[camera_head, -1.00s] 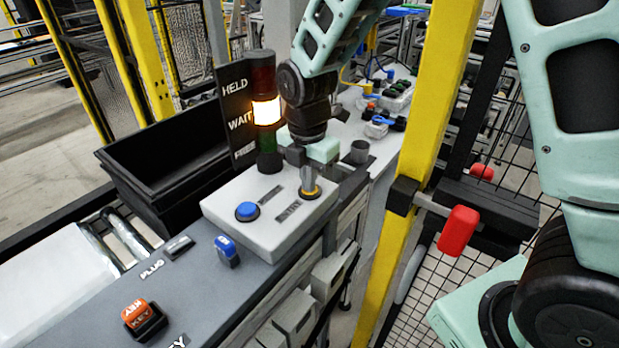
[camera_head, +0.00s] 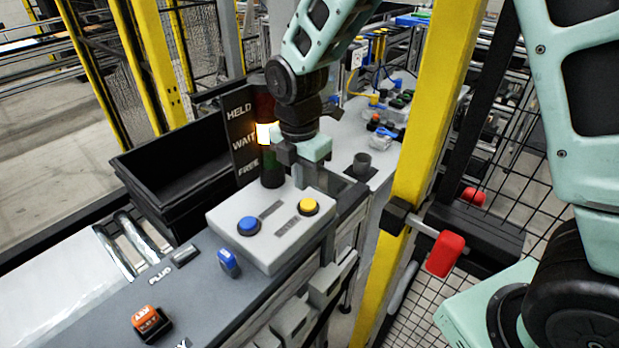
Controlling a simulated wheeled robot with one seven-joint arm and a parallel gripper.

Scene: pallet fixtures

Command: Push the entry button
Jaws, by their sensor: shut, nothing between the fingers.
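A pale grey control box (camera_head: 262,252) sits on the counter with a blue button (camera_head: 249,226) on its left and a yellow button (camera_head: 308,206) on its right. Two small dark labels lie beside the buttons; their lettering is too blurred to read for sure. My gripper (camera_head: 301,178) points down above the back of the box, shut and empty. It is apart from the yellow button, above and behind it in the picture. Both button tops are in plain view.
A stack light (camera_head: 268,133) glows amber next to the WAIT line of a dark sign (camera_head: 241,138). A black bin (camera_head: 172,170) stands left. A yellow post (camera_head: 428,120) with a red handle (camera_head: 445,254) rises right. A blue plug (camera_head: 229,262) and an orange key tag (camera_head: 148,322) lie in front.

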